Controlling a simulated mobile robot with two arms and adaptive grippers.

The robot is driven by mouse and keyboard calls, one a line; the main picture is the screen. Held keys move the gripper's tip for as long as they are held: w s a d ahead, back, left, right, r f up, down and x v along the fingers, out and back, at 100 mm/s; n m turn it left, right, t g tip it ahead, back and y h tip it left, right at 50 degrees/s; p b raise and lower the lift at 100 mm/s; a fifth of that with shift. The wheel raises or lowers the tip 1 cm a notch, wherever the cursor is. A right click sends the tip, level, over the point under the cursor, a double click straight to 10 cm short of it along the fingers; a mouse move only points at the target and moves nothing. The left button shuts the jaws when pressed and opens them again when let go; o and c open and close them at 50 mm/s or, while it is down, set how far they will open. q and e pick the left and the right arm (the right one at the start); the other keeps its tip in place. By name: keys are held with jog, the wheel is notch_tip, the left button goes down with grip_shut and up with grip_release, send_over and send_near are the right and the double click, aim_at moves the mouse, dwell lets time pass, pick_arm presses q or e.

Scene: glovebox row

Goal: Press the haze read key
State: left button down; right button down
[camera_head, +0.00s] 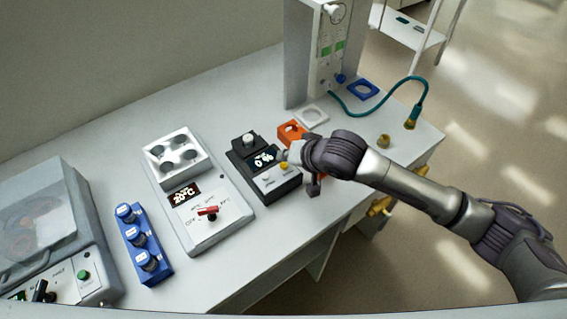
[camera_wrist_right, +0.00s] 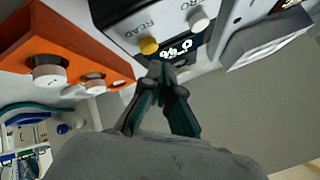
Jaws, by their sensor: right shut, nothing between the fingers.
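The black haze meter (camera_head: 262,172) stands on the bench with its lit percent display (camera_head: 264,158) facing up. Its yellow key (camera_head: 284,166), beside the word READ in the right wrist view (camera_wrist_right: 148,45), is the haze read key. A white key (camera_wrist_right: 198,20) sits beside it, near a partly cut-off label. My right gripper (camera_wrist_right: 163,72) is shut and empty, its fingertips close to the yellow key and the display. I cannot tell whether it touches the meter. In the head view the gripper (camera_head: 291,154) is partly hidden by its wrist. My left gripper is not in view.
An orange unit (camera_head: 290,131) stands close beside the meter. A heater block with a red-handled knob (camera_head: 209,211) and a blue rack of capped vials (camera_head: 151,266) stand to the left. A teal hose (camera_head: 375,113) arches behind my right arm.

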aim_at(286, 166)
jog(key=shift+f, duration=0.1)
dwell(0.7)
jog(key=shift+f, duration=0.3)
jog(key=shift+f, duration=0.4)
dwell(0.8)
jog(key=shift+r+p, duration=0.1)
jog(key=shift+p, duration=0.2)
jog(key=shift+r+p, duration=0.7)
jog(key=shift+p, duration=0.2)
jog(key=shift+r, duration=0.1)
notch_tip(286, 166, up, 5)
jog(key=p, duration=0.5)
jog(key=shift+p, duration=0.4)
